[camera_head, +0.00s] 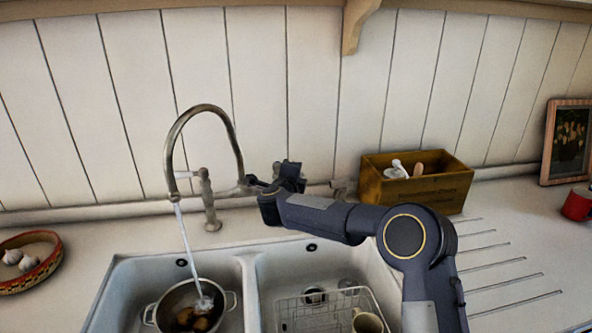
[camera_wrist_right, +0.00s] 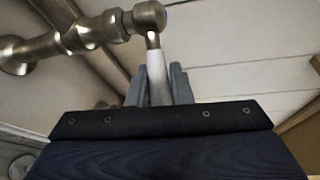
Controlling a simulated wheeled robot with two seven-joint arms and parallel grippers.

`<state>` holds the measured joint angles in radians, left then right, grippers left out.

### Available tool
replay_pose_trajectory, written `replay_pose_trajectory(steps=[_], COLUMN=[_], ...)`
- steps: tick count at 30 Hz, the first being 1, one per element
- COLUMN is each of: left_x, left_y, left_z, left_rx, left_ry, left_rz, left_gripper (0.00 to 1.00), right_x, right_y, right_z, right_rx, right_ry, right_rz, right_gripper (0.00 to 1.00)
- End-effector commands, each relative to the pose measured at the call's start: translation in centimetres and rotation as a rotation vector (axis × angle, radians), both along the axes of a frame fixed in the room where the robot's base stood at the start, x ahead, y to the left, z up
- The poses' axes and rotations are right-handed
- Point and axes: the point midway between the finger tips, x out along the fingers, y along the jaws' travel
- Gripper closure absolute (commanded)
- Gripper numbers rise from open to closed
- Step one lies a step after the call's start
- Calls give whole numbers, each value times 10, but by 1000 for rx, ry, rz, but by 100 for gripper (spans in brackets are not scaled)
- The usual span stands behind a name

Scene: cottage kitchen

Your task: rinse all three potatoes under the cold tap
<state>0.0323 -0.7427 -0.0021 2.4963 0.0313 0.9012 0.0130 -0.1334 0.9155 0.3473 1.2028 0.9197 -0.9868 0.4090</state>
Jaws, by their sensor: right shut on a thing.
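The tall curved tap (camera_head: 208,110) stands behind the double sink, and a stream of water (camera_head: 186,245) runs from its spout into a metal pot (camera_head: 160,303) in the left basin. Brown potatoes (camera_head: 185,316) lie in the pot under the stream; I cannot tell how many. My right gripper (camera_head: 254,183) is at the right side of the tap. In the right wrist view its fingers (camera_wrist_right: 162,88) are shut on a white tap lever (camera_wrist_right: 157,65), which joins the metal tap body (camera_wrist_right: 75,40). My left gripper is not in view.
The right basin (camera_head: 262,285) holds a wire rack (camera_head: 300,308) and a mug (camera_head: 367,322). A wooden box (camera_head: 415,190) stands behind the ridged drainer. A bowl of garlic (camera_head: 30,262) is at the left, and a red mug (camera_head: 577,205) and framed picture (camera_head: 567,142) at the right.

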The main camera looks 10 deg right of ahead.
Motion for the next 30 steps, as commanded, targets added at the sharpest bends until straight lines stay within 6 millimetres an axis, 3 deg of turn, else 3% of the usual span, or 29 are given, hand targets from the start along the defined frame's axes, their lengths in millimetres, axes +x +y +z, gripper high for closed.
replay_pose_trajectory(steps=[22,23,24,27,30], left_x=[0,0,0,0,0], left_y=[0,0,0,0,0], left_z=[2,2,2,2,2], left_rx=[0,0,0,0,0], left_ry=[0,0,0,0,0], left_rz=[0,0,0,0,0], left_gripper=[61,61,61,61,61], right_x=[-4,-4,-4,-3,-3], right_y=[4,4,4,4,4], right_z=[-2,-2,-2,-1,-1], right_rx=[3,3,3,2,2], right_ry=[2,2,2,2,1], right_rz=[-91,-91,-91,-91,-91], right_gripper=[100,78,73,60,59])
